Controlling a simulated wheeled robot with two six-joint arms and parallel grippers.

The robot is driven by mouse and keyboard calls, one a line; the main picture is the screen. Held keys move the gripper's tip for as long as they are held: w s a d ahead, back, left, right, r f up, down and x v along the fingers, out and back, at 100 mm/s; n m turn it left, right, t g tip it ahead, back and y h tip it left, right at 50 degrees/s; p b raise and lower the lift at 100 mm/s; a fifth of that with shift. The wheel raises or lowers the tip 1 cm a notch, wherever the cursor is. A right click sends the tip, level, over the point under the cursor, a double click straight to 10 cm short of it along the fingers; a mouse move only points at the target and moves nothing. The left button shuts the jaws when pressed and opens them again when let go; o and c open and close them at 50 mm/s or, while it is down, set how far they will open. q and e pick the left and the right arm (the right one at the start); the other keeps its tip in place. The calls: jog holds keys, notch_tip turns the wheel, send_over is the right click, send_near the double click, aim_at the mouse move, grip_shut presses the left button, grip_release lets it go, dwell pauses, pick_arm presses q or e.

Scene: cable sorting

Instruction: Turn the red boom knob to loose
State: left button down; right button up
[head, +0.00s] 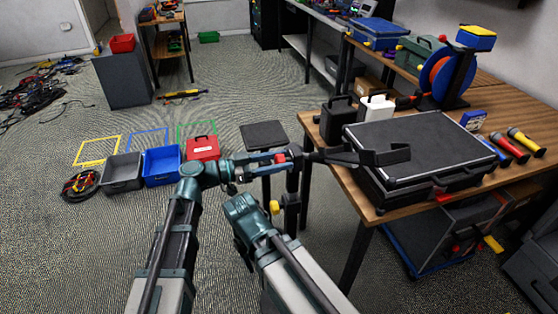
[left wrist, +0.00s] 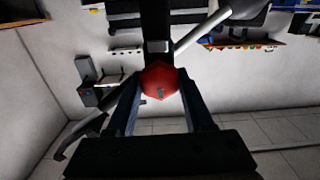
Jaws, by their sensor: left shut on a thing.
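The red boom knob (head: 280,158) sits at the left end of the dark boom (head: 335,156), by the top of the stand. My left gripper (head: 270,163) reaches it from the left, its jaws shut on the knob. In the left wrist view the red faceted knob (left wrist: 160,80) sits between the two dark fingers, with a small grey mark on its face. Whether it stands at loose or tight cannot be read. My right arm is folded at the lower middle; its gripper cannot be made out.
The boom's bracket (head: 392,155) hangs over the wooden table (head: 362,202), near a black case (head: 422,143). A yellow knob (head: 292,199) is on the stand's pole. A black-topped stool (head: 263,135) stands behind. Grey, blue and red bins (head: 203,148) lie to the left.

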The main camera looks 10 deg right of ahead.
pick_arm(q)
jog(key=n, duration=0.4)
jog(key=shift+w, duration=0.1)
jog(key=n, duration=0.4)
jog(key=shift+n, duration=0.4)
jog(key=n, duration=0.4)
jog(key=shift+w+f, duration=0.1)
jog(key=shift+f, duration=0.05)
jog(key=n, duration=0.4)
jog(key=shift+n, duration=0.6)
jog(key=shift+c, duration=1.7)
grip_release()
jog(key=shift+f, duration=0.1)
